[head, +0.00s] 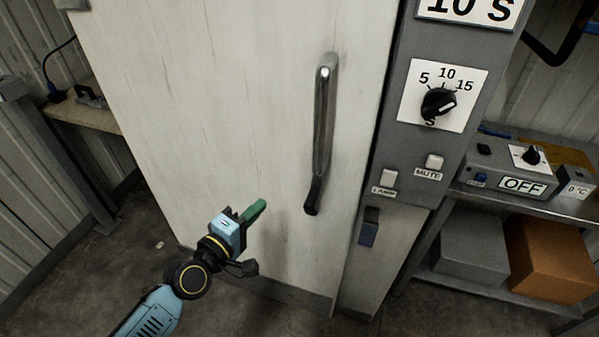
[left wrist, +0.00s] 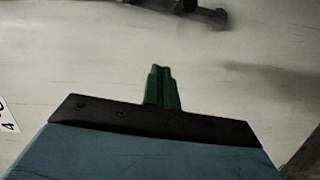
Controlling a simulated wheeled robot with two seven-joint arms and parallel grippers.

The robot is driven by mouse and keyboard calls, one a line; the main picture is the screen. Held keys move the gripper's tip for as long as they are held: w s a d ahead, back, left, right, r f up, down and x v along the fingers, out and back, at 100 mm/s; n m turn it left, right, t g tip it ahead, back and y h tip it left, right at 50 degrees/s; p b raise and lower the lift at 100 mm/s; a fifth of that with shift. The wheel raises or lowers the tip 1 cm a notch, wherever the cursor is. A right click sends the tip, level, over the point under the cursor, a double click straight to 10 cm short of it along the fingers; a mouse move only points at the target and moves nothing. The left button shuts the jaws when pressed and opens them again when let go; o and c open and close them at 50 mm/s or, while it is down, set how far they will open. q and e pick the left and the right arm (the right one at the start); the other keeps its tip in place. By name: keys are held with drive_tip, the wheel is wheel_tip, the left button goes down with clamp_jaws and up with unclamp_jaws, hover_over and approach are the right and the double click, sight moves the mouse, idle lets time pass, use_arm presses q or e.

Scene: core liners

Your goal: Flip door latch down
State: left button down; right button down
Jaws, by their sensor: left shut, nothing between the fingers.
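A large pale door (head: 230,110) fills the middle of the head view, with a long metal handle (head: 324,120) ending in a black lower tip. My left gripper (head: 256,211) is in front of the lower door, left of and below the handle, apart from handle and lever. Its green fingers are together and empty, also in the left wrist view (left wrist: 161,88). The lever cannot be made out there. My right gripper is not in view.
The grey panel (head: 398,152) carries a black dial (head: 438,103) and two white switches. A shelf at right holds a grey device (head: 510,175), a grey box (head: 470,245) and an orange-brown box (head: 560,260). A wooden bench (head: 88,112) stands at left.

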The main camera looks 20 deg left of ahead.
sight(312, 197)
use_arm(q)
drive_tip(key=shift+r, duration=0.85)
drive_tip(key=shift+d, duration=0.1)
drive_tip(key=x, duration=0.9)
drive_tip(key=shift+w+r, duration=0.1)
drive_tip(key=shift+w, duration=0.1)
drive_tip(key=d, duration=0.3)
drive_tip(key=shift+w+d+p, duration=0.1)
drive_tip(key=shift+w+p, duration=0.2)
drive_tip(key=shift+p, duration=0.1)
drive_tip(key=shift+d+f, duration=0.25)
drive_tip(key=shift+d, duration=0.25)
